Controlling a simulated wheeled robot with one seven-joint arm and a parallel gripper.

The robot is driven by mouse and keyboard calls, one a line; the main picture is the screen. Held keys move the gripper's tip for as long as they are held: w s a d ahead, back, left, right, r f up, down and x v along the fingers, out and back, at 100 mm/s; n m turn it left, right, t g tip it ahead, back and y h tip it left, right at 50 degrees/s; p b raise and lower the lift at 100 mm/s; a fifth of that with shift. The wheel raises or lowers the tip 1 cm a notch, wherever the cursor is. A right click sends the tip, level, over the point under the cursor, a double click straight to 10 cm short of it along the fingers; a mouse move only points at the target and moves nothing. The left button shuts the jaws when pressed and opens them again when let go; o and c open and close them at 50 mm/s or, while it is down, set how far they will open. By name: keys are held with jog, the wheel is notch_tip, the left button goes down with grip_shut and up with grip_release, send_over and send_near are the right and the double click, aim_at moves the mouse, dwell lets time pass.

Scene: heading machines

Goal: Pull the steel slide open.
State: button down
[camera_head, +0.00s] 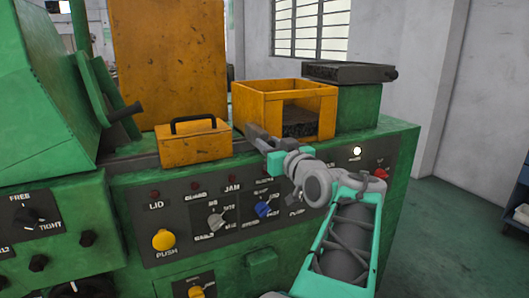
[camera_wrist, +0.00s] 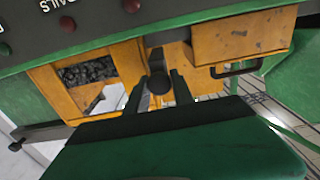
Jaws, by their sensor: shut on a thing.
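My gripper (camera_head: 262,138) is at the lower left front of the open orange box (camera_head: 240,105), low above the control panel. The knob sits in front of the orange boxes. Which plate it belongs to is mostly hidden. A pale strip (camera_wrist: 108,98) shows in the open box in the wrist view; I cannot tell whether it is the steel slide.
A closed orange box (camera_head: 192,146) with a black handle stands left of my gripper. A dark tray (camera_head: 345,72) with a side knob lies on a green block (camera_head: 358,106) at right. The panel (camera_head: 190,215) with knobs and buttons lies below my arm.

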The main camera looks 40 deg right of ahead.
jog(key=shift+f, duration=0.1)
jog(key=c, duration=1.6)
grip_release()
jog(key=o, duration=0.3)
jog(key=shift+s, duration=0.25)
jog(key=shift+o, duration=0.9)
jog(key=b+v, duration=0.1)
jog(key=v, duration=0.6)
jog(key=shift+s+a, duration=0.2)
jog(key=shift+s, duration=0.15)
